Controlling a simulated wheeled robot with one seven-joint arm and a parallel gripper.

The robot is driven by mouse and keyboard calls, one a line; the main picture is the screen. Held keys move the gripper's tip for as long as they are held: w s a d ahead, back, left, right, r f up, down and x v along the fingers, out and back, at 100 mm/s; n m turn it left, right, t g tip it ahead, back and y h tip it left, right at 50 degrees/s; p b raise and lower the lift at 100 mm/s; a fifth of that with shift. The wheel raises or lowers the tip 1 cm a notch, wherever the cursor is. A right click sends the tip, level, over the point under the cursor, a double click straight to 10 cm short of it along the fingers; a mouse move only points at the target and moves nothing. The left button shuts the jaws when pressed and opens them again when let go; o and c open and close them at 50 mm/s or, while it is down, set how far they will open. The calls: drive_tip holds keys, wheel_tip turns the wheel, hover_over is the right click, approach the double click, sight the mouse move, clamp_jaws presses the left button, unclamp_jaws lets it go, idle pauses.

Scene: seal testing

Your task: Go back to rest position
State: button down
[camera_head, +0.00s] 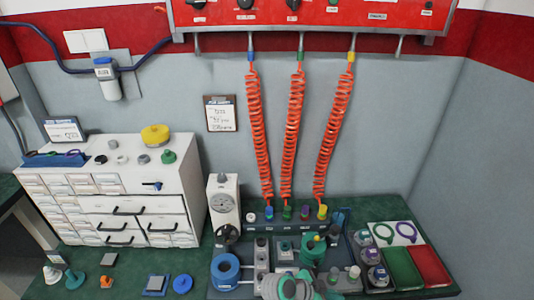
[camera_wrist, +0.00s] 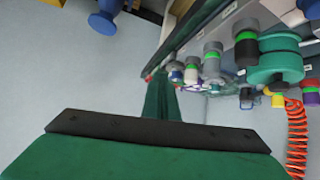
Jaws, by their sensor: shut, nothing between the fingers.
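My gripper (camera_wrist: 160,78) is in the lower middle of the wrist view. Its dark green fingers are together with nothing between them, in front of a dark bar and a wide green body. In the head view, part of my arm shows at the bottom edge, over the front of the workstation (camera_head: 213,291). The fingertips cannot be made out there. In the wrist view, the gripper points past the side of the workstation fittings, which lie to its right. No thing touches the fingers that I can see.
Green and red trays (camera_head: 429,265) lie right of the workstation. A white drawer cabinet (camera_head: 120,205) stands left, with loose parts in front. Red coiled hoses (camera_head: 258,130) hang from the red panel (camera_head: 310,14). A round green part (camera_wrist: 275,66) is right in the wrist view.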

drive_tip(key=s+a+f+n+t+y, duration=0.4)
drive_tip(key=s+a+f+n+t, duration=0.2)
drive_tip(key=s+a+f+n, duration=0.4)
drive_tip(key=s+a+r+n+t+y, duration=0.2)
drive_tip(key=s+a+r+t+y, duration=0.15)
drive_tip(key=s+a, duration=0.5)
drive_tip(key=s+a+r+n+t+y, duration=0.2)
drive_tip(key=s+a+r+t, duration=0.1)
drive_tip(key=s+r, duration=1)
drive_tip(key=shift+s+r, duration=0.25)
drive_tip(key=shift+r, duration=0.7)
